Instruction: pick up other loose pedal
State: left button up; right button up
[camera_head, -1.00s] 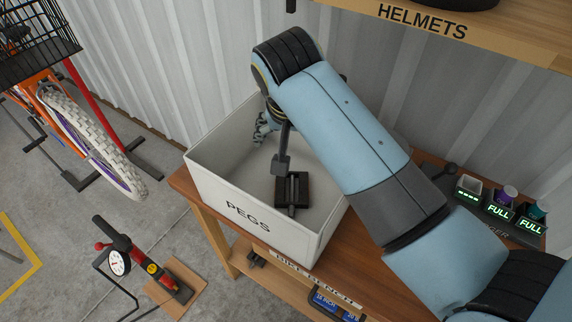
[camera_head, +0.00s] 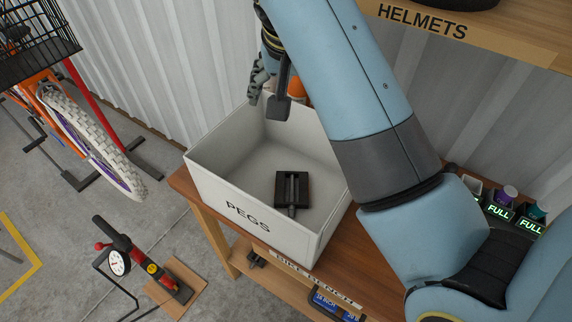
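A black pedal (camera_head: 292,188) lies on the floor of the white bin lettered PEGS (camera_head: 222,185). My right gripper (camera_head: 268,96) is above the bin's back rim, empty, with its two dark fingers apart. It is clear of the pedal in the bin. A small dark object (camera_head: 255,258) sits on the bench's lower shelf; it may be another pedal, but it is too small to tell. My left gripper is not in view.
The bin stands on a wooden bench (camera_head: 345,245). Small containers with FULL displays (camera_head: 498,211) stand at the bench's right. An orange object (camera_head: 294,90) shows behind my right gripper. A red pump with a gauge (camera_head: 118,262) and a bicycle wheel (camera_head: 95,140) are at left.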

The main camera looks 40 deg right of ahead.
aim_at(251, 254)
jog(key=k+j, duration=0.8)
jog(key=k, duration=0.05)
